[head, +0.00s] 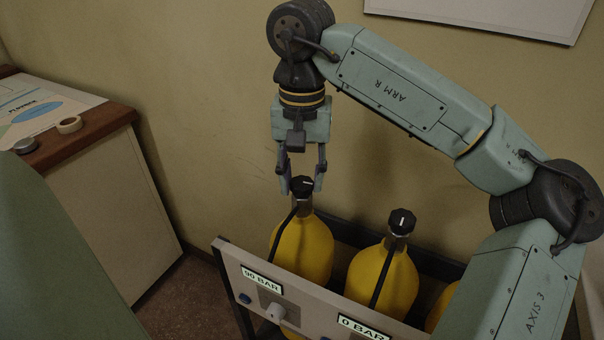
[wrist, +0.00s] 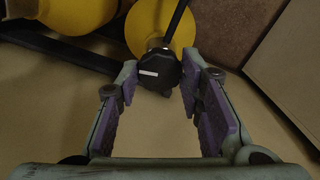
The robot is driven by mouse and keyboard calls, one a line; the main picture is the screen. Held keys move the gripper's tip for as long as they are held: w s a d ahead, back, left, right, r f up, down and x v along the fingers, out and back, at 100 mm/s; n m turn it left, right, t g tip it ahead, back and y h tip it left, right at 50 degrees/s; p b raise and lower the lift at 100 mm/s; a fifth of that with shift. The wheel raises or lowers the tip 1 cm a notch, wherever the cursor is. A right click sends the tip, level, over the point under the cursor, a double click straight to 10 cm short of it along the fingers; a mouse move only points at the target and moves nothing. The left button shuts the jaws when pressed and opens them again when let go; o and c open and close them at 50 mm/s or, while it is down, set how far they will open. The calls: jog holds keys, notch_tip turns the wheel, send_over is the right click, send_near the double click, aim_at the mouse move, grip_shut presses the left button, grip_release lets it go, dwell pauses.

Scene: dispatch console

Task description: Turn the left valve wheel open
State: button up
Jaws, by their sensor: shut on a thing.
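The left valve wheel (head: 303,185) is a black knob on top of the left yellow cylinder (head: 305,248). My gripper (head: 301,189) points straight down over it, one finger on each side, shut on the wheel. In the wrist view the dark faceted wheel (wrist: 160,72), with a short white mark on its top, sits between the purple-padded fingertips (wrist: 162,78). A black hose runs from it down the cylinder. The display below the left cylinder (head: 262,281) reads 90 BAR.
A second yellow cylinder (head: 383,275) with its own black valve wheel (head: 401,222) stands to the right, above a 0 BAR display (head: 363,328). A third is partly hidden by my arm. A desk (head: 105,195) with tape rolls stands left. The wall is close behind.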

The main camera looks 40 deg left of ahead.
aim_at(302, 181)
dwell(0.4)
jog(key=o, duration=1.2)
jog(key=shift+c, duration=0.2)
notch_tip(302, 181, up, 12)
